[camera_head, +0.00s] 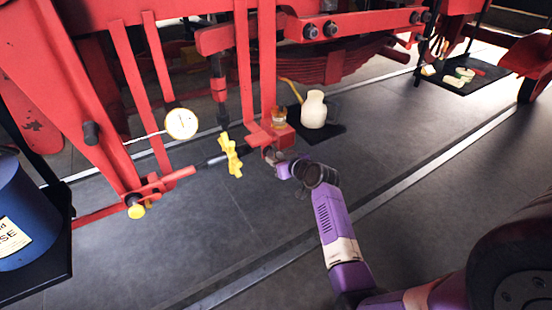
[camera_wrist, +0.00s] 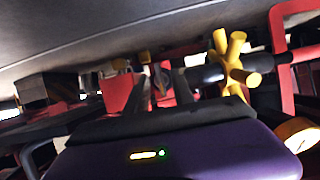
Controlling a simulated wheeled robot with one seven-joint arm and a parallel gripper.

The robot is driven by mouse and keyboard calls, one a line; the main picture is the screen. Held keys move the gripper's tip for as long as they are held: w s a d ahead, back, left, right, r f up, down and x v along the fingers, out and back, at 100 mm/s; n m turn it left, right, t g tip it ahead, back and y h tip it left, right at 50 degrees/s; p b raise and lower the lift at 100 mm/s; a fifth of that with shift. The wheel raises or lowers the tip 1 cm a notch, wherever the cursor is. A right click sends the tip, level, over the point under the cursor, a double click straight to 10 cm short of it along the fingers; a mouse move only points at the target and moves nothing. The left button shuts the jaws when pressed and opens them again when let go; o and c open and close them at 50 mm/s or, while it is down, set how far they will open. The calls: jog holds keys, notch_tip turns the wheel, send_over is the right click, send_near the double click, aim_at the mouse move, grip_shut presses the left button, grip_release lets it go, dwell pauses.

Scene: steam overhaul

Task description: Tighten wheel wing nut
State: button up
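A yellow spoked wheel nut (camera_head: 230,155) sits on a dark horizontal rod between the red frames, left of my gripper in the head view. It also shows in the wrist view (camera_wrist: 236,62), right of the fingers, apart from them. My gripper (camera_head: 282,168) is low beside a red bracket (camera_head: 259,137); its tips are partly hidden in the head view. In the wrist view the two dark fingers (camera_wrist: 159,85) stand apart, with a red and dark part showing between or beyond them. I cannot tell whether they touch it. I see nothing held.
A round white gauge (camera_head: 182,124) hangs left of the rod. A yellow knob (camera_head: 137,211) is at the lower left. A cream jug (camera_head: 314,110) stands on a black mat behind my gripper. A blue drum (camera_head: 22,215) is far left. The grey floor in front is clear.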

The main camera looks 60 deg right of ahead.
jog(key=shift+r, duration=0.1)
jog(key=v, duration=0.7)
jog(key=shift+s+a, duration=0.2)
jog(key=shift+s, duration=0.15)
jog(key=shift+r, duration=0.1)
dwell(0.3)
notch_tip(320, 180, up, 5)
jog(key=s+d+m+h, duration=0.1)
jog(key=s+m+h, duration=0.1)
jog(key=h, duration=0.1)
jog(key=s+a+r+n+t+y, duration=0.15)
jog(key=s+a, duration=0.35)
jog(key=a, duration=0.8)
jog(key=s+a+r+n+t+y, duration=0.1)
jog(key=s+a+n+t+y, duration=0.3)
jog(key=a, duration=0.9)
jog(key=s+a+r+n+y, duration=0.15)
jog(key=s+a, duration=0.35)
jog(key=a, duration=0.8)
jog(key=s+a+f+n+g+y, duration=0.1)
jog(key=s+a+f+g+y, duration=0.1)
jog(key=s+a, duration=0.3)
jog(key=shift+s+f+y, duration=0.2)
jog(key=shift+s+y, duration=0.3)
jog(key=shift+s, duration=0.5)
